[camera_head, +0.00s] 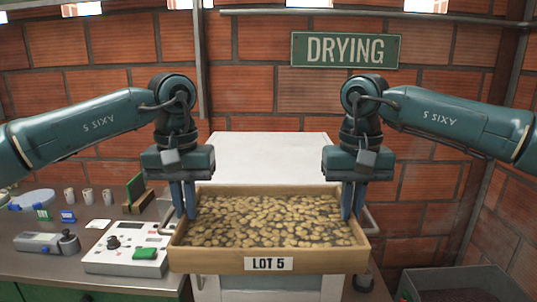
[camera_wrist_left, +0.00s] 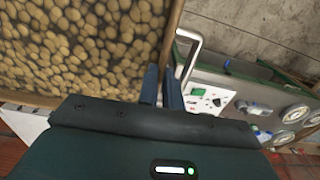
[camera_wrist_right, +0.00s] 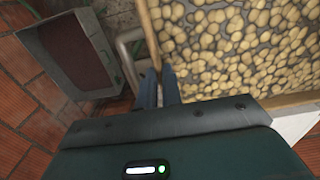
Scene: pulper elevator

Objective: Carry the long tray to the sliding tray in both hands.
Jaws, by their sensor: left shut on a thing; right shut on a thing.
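The long tray (camera_head: 207,260) is a wooden, shallow box full of pale beans, with a "LOT 5" label on its front wall and a grey metal handle on each short side. It looks level in the head view. My left gripper (camera_head: 184,212) is shut on its left side and my right gripper (camera_head: 353,212) on its right side. The fingers point down at the side walls beside the handles; I cannot tell whether they pinch wall or handle. The tray wall shows in the left wrist view (camera_wrist_left: 172,35) and right wrist view (camera_wrist_right: 147,35). I cannot make out the sliding tray.
A white flat-topped unit (camera_head: 265,155) stands behind and below the tray. On the left, a bench holds a white control box (camera_head: 125,262), a grey handheld device (camera_head: 45,242) and several small cups. A grey bin (camera_head: 465,285) is at lower right. A "DRYING" sign (camera_head: 345,50) hangs on the brick wall.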

